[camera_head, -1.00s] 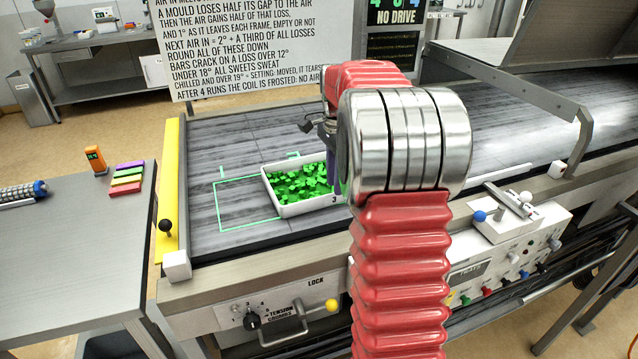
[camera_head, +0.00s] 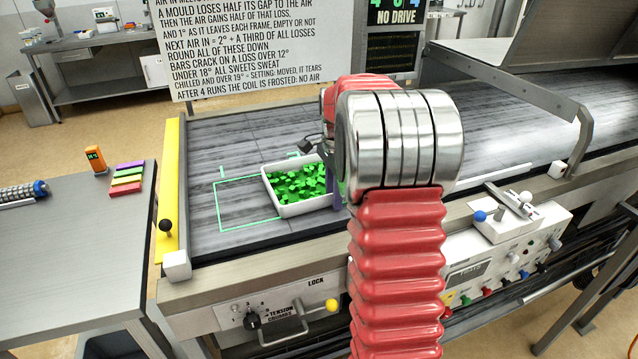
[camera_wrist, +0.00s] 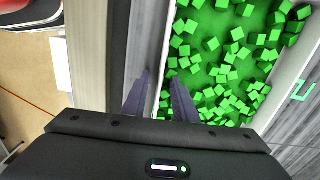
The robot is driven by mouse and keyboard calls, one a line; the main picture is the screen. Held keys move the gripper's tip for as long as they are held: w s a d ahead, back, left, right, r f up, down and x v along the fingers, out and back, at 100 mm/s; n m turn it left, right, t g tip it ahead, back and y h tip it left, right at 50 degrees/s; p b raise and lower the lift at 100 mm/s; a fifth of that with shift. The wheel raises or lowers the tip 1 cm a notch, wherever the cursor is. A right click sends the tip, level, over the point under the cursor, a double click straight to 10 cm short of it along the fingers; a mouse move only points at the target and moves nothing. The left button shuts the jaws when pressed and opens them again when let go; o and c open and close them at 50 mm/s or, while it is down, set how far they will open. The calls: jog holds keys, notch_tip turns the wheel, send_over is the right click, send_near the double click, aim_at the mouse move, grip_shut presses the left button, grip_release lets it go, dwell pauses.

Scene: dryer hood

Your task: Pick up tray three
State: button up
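A white tray (camera_head: 290,210) full of small green cubes lies on the grey belt, partly over a green outlined rectangle. My gripper (camera_head: 335,200) is at the tray's right end in the head view, largely hidden behind my red arm. In the wrist view the tray's pale wall (camera_wrist: 169,50) runs up between my two purple fingers (camera_wrist: 160,78). The left finger is outside the tray and the right finger is over the inside, by the cubes. The fingers are apart, with a gap between them. I cannot tell whether either finger touches the wall.
A yellow bar (camera_head: 169,190) edges the belt on the left. A metal guard rail (camera_head: 530,85) crosses the belt on the right. A control box (camera_head: 520,218) stands at the front edge. The belt left of the tray is clear.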

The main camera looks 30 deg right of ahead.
grip_shut()
jog(key=shift+r, duration=0.1)
dwell(1.2)
